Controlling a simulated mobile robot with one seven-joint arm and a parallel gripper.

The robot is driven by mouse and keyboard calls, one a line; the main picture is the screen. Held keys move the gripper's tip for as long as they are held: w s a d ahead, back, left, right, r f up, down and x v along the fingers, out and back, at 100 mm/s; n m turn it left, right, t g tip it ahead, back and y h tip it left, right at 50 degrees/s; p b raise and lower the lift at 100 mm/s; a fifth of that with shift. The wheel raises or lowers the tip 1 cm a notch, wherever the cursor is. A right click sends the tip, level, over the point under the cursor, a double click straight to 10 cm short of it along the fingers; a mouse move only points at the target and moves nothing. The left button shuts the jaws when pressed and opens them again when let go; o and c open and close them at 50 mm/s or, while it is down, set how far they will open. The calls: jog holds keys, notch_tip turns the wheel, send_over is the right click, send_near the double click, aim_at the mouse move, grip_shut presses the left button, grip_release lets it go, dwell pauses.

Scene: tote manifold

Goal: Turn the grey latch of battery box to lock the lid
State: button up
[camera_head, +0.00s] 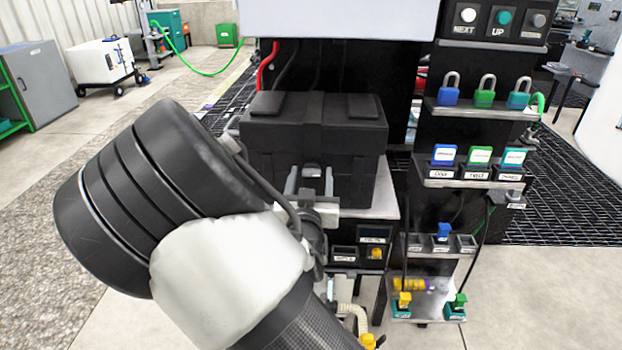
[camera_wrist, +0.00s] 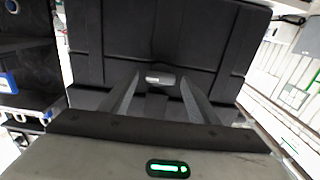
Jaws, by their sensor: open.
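The black battery box (camera_head: 355,165) stands on a grey shelf, and its black lid (camera_head: 315,108) lies closed on top. The small grey latch (camera_head: 312,171) is on the front face of the box, and it also shows in the wrist view (camera_wrist: 160,78). My gripper (camera_head: 311,180) is in front of the box, with its two fingers apart on either side of the latch. In the wrist view my gripper (camera_wrist: 160,88) is open and empty, and the latch lies between the fingertips. I cannot tell whether the fingers touch it.
To the right, a black rack holds padlocks (camera_head: 484,92) and tagged holders (camera_head: 480,160) on shelves. A lower shelf (camera_head: 425,300) carries small coloured parts. Red and black cables (camera_head: 267,68) hang behind the box. My arm covers the left foreground.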

jog(key=shift+w, duration=0.2)
jog(key=shift+c, duration=0.5)
jog(key=c, duration=1)
jog(key=shift+o, duration=0.3)
